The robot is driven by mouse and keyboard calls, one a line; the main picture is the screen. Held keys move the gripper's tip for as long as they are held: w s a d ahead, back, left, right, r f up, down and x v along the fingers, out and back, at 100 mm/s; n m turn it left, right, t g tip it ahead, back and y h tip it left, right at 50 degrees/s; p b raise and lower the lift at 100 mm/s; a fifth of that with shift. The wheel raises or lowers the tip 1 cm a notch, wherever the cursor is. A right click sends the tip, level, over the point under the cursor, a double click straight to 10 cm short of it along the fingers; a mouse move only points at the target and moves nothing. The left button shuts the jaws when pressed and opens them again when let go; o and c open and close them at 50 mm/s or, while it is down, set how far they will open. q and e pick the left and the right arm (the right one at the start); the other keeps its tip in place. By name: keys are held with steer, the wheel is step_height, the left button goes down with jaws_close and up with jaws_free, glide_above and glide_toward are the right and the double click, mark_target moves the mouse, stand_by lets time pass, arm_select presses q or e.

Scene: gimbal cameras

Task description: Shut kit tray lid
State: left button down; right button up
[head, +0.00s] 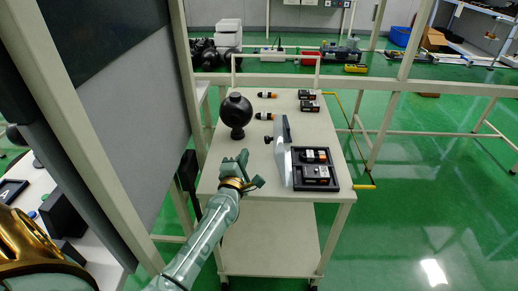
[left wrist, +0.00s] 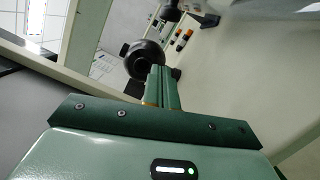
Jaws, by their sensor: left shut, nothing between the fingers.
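The kit tray (head: 334,186) is a dark, shallow tray at the right front of the white table, holding two dark labelled blocks. Its lid (head: 284,163) is a pale panel standing up along the tray's left side, so the tray is open. My left gripper (head: 241,157) is over the table's front left part, left of the lid and apart from it. It is shut and empty. Its closed fingers also show in the left wrist view (left wrist: 158,75). My right gripper is not in view.
A black ball on a stand (head: 236,111) stands beyond my left gripper. Orange-tipped black items (head: 265,116) and small dark boxes (head: 309,106) lie at the table's back. A grey panel (head: 130,130) stands to the left. Table surface between gripper and lid is mostly clear.

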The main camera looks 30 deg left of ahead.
arm_select(q)
steer(key=shift+w+d+r, duration=0.2)
steer(key=shift+w+d, duration=0.15)
steer(key=shift+w, duration=0.45)
steer(key=shift+w+d+r, duration=0.2)
steer(key=shift+w+d, duration=0.15)
steer(key=shift+w, duration=0.5)
steer(key=shift+w+d+r, duration=0.2)
steer(key=shift+w+d, duration=0.15)
steer(key=shift+w, duration=0.45)
steer(key=shift+r, duration=0.1)
